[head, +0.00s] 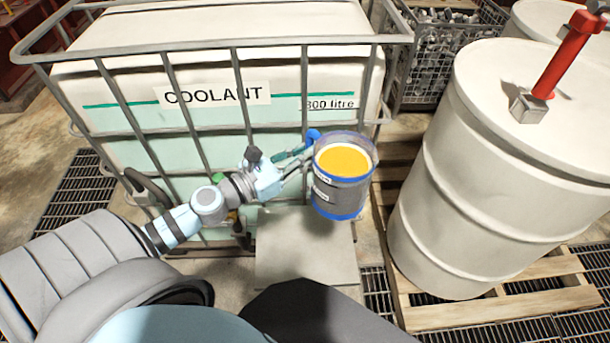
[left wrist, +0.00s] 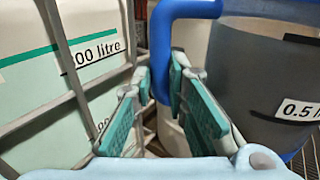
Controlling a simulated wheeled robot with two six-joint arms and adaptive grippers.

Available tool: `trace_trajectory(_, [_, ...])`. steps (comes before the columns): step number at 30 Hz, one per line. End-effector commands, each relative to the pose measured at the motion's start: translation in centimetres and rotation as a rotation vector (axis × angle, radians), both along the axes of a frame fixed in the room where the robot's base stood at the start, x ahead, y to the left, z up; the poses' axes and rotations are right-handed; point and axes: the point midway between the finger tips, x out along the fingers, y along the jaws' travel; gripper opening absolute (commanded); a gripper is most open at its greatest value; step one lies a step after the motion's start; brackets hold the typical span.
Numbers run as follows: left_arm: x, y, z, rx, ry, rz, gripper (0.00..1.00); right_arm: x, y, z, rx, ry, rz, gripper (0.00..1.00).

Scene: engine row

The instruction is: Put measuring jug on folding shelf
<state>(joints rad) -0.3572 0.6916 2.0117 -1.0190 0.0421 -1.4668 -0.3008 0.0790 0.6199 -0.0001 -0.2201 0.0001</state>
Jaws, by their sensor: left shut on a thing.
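The measuring jug (head: 335,197) is a clear-grey cup with a blue base, a blue handle, white labels and yellow-orange contents. My left gripper (head: 306,153) is shut on its handle and holds it upright. In the left wrist view, the blue handle (left wrist: 163,55) passes between the fingertips of the left gripper (left wrist: 162,88), and the jug's grey side (left wrist: 255,85) fills the right. The folding shelf (head: 300,258) appears as a flat grey panel in front of the coolant tank. In the picture the jug overlaps its back right part; the gap below cannot be told. My right gripper is not in view.
The caged coolant tank (head: 190,125) stands close behind my left arm, its bars (head: 241,95) near the gripper. A white drum (head: 490,170) with a red-handled tool (head: 567,55) on top stands on a wooden pallet (head: 440,318) at right. The visible shelf surface is clear.

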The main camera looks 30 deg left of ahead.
Motion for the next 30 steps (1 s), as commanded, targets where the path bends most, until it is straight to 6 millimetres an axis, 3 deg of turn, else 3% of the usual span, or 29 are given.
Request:
trace_trajectory(1, [0.3, 0.9, -2.0, -0.009, 0.0, 0.059, 0.0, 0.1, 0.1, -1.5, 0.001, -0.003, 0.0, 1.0])
trace_trajectory(8, [0.7, 6.2, -9.2, -0.018, 0.005, 0.381, 0.0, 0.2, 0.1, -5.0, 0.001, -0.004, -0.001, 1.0])
trace_trajectory(15, [-1.4, 10.3, -16.4, -0.013, 0.004, 0.703, 0.0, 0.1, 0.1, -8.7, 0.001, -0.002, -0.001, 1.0])
trace_trajectory(18, [-2.6, 11.3, -18.7, -0.008, -0.001, 0.811, 0.0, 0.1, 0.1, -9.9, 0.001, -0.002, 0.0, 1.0])
trace_trajectory(24, [-4.4, 12.1, -21.2, 0.003, -0.013, 0.943, 0.0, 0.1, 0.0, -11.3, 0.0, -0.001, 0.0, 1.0])
trace_trajectory(30, [-4.8, 12.2, -24.6, 0.008, -0.015, 0.971, 0.0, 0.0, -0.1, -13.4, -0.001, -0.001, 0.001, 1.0])
